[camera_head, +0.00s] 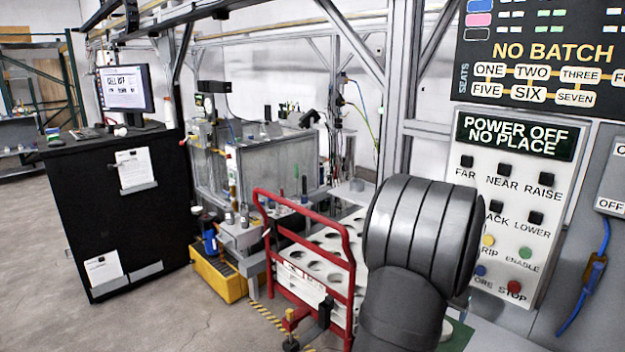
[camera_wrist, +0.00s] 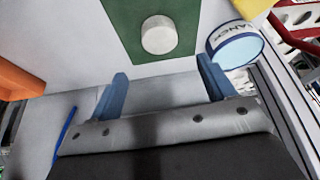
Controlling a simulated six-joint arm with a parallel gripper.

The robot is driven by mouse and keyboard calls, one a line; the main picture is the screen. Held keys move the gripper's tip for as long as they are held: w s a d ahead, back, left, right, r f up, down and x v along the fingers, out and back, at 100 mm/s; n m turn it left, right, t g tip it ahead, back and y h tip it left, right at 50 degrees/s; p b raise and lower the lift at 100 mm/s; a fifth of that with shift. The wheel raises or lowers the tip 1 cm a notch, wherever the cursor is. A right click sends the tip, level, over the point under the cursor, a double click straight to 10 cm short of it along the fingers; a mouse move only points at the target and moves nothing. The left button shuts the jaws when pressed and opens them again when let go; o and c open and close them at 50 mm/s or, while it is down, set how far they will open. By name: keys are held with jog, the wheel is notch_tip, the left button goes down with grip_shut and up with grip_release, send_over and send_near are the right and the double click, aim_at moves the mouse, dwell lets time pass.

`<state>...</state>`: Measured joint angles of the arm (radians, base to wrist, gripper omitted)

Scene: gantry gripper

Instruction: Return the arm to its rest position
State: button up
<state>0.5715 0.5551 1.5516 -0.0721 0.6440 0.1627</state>
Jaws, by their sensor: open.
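My gripper (camera_wrist: 164,84) shows in the wrist view with its two blue fingers spread wide and nothing between them. Beyond the fingertips, a white round piece (camera_wrist: 158,36) sits on a green patch (camera_wrist: 186,44) of a pale surface. Whether the fingers touch that surface cannot be told. My dark grey arm fills the lower right of the head view and hides my gripper there.
A pale blue-topped round container (camera_wrist: 238,50) is close by the right finger. An orange block (camera_wrist: 20,78) is at the left. A red-framed trolley (camera_head: 349,262) stands left of my arm. The control panel (camera_head: 508,190) right of it reads "POWER OFF NO PLACE".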

jog(key=x, duration=0.9)
jog(key=shift+d+f, duration=0.1)
jog(key=shift+f, duration=0.25)
jog(key=r, duration=0.5)
jog(key=shift+s+d, duration=0.2)
jog(key=shift+s, duration=0.05)
jog(key=s+d+r, duration=0.5)
jog(key=s+r, duration=0.2)
jog(key=s, duration=0.4)
jog(key=s+d+f+m+g+h, duration=0.1)
jog(key=s+d+m, duration=0.1)
jog(key=s+d, duration=0.55)
jog(key=s+d+m, duration=0.2)
jog(key=s+d, duration=0.2)
jog(key=s, duration=0.6)
jog(key=w+f, duration=0.2)
jog(key=w, duration=0.1)
jog(key=w+f, duration=0.2)
jog(key=w, duration=0.1)
jog(key=w+f, duration=0.1)
jog(key=w, duration=0.2)
jog(key=shift+w+a+f, duration=0.15)
jog(key=shift+a+f, duration=0.05)
jog(key=shift+f, duration=0.2)
jog(key=shift+w+f, duration=0.35)
jog(key=shift+w, duration=0.35)
